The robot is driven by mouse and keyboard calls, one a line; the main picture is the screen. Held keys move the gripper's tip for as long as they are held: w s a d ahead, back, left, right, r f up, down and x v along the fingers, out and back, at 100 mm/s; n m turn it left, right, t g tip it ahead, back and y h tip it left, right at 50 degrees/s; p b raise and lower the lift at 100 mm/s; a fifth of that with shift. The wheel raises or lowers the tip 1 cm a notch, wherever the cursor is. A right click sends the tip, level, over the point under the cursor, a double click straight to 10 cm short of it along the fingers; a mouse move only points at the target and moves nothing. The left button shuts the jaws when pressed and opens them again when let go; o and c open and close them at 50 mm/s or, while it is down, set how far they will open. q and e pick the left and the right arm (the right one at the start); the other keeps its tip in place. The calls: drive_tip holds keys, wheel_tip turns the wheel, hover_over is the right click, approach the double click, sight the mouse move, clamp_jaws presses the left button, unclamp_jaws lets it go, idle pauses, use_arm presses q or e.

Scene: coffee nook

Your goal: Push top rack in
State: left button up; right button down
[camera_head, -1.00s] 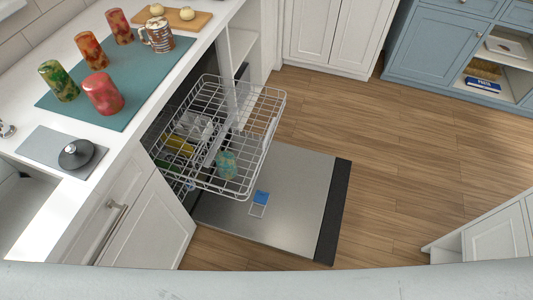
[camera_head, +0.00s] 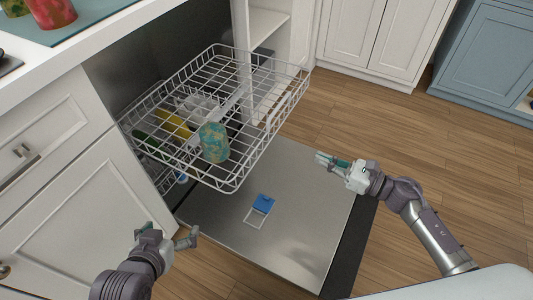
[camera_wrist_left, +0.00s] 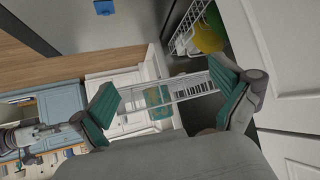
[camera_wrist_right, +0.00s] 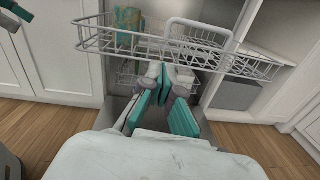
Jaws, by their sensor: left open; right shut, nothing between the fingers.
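The white wire top rack (camera_head: 272,122) is pulled out of the dishwasher, over its lowered door (camera_head: 310,205). In the right wrist view, the rack (camera_wrist_right: 110,47) spans the upper part, beyond my fingers. My left gripper (camera_head: 170,237) is open and empty, low in front of the white cabinet, left of the door and apart from the rack. Its spread teal fingers (camera_wrist_left: 165,98) show in the left wrist view. My right gripper (camera_head: 333,162) is shut and empty, right of the rack by the door's outer edge. Its fingers (camera_wrist_right: 166,95) are close together in the right wrist view.
A teal-patterned tumbler (camera_head: 214,143) shows among the rack wires; its level is unclear. A blue dispenser lid (camera_head: 263,203) stands open on the door. White cabinets (camera_head: 75,205) flank the dishwasher on the left. Wood floor (camera_head: 400,130) is free on the right.

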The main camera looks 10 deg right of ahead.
sight(264, 138)
drive_tip(key=shift+n+g+y, duration=0.4)
drive_tip(key=shift+n+g, duration=0.1)
drive_tip(key=shift+n, duration=0.4)
drive_tip(key=x, duration=1.3)
drive_tip(key=shift+a+r, duration=0.15)
drive_tip(key=shift+a, duration=0.3)
use_arm(q)
drive_tip(key=r, duration=0.1)
drive_tip(key=w+r+t, duration=0.1)
drive_tip(key=shift+w+d+r+t, duration=0.15)
drive_tip(key=shift+d+r+t, duration=0.15)
drive_tip(key=shift+r, duration=0.1)
use_arm(e)
drive_tip(key=shift+w+a, duration=0.2)
drive_tip(key=shift+a, duration=0.1)
use_arm(q)
drive_tip(key=shift+b, duration=0.3)
